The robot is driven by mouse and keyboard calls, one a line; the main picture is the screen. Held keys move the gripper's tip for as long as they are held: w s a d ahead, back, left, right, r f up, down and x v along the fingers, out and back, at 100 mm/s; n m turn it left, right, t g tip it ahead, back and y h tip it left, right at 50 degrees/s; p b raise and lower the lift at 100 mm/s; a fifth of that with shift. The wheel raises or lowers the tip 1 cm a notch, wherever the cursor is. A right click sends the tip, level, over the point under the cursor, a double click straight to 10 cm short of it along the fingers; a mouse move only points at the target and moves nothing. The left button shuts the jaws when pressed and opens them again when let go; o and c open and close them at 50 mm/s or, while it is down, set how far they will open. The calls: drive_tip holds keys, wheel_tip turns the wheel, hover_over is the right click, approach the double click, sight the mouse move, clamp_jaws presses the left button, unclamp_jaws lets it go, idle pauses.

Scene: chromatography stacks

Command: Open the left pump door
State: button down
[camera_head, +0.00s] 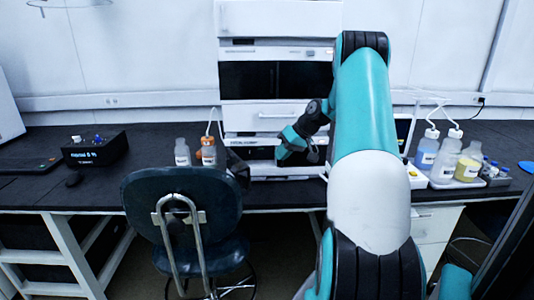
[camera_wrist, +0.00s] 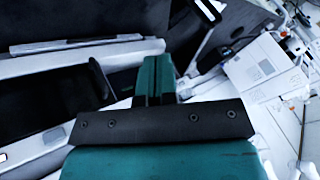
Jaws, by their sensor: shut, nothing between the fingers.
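The chromatography stack (camera_head: 277,15) stands on the black bench at the centre of the head view. Its upper module has a wide dark front panel (camera_head: 275,80). A lower module (camera_head: 258,141), with a dark front, sits near bench level, partly hidden by my arm and gripper. No label shows clearly which door is the left pump door, and no door looks visibly swung open. My gripper (camera_head: 284,153) is in front of the lower module. In the wrist view my gripper (camera_wrist: 156,75) is shut and empty, beside a pale-framed dark panel (camera_wrist: 45,95); contact cannot be told.
A dark chair (camera_head: 180,195) stands before the bench, left of my arm. Bottles (camera_head: 208,151) stand left of the stack. A white tray of bottles (camera_head: 440,178) is at the right. A black instrument (camera_head: 95,149) is at the left. Bench space (camera_head: 140,150) between is clear.

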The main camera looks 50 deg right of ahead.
drive_tip(key=w+a+f+p, duration=0.1)
drive_tip(key=w+a+f, duration=0.4)
drive_tip(key=a+f, duration=0.1)
drive_tip(key=shift+w+f+p, duration=0.35)
drive_tip(key=shift+p, duration=0.05)
drive_tip(key=shift+a, duration=0.1)
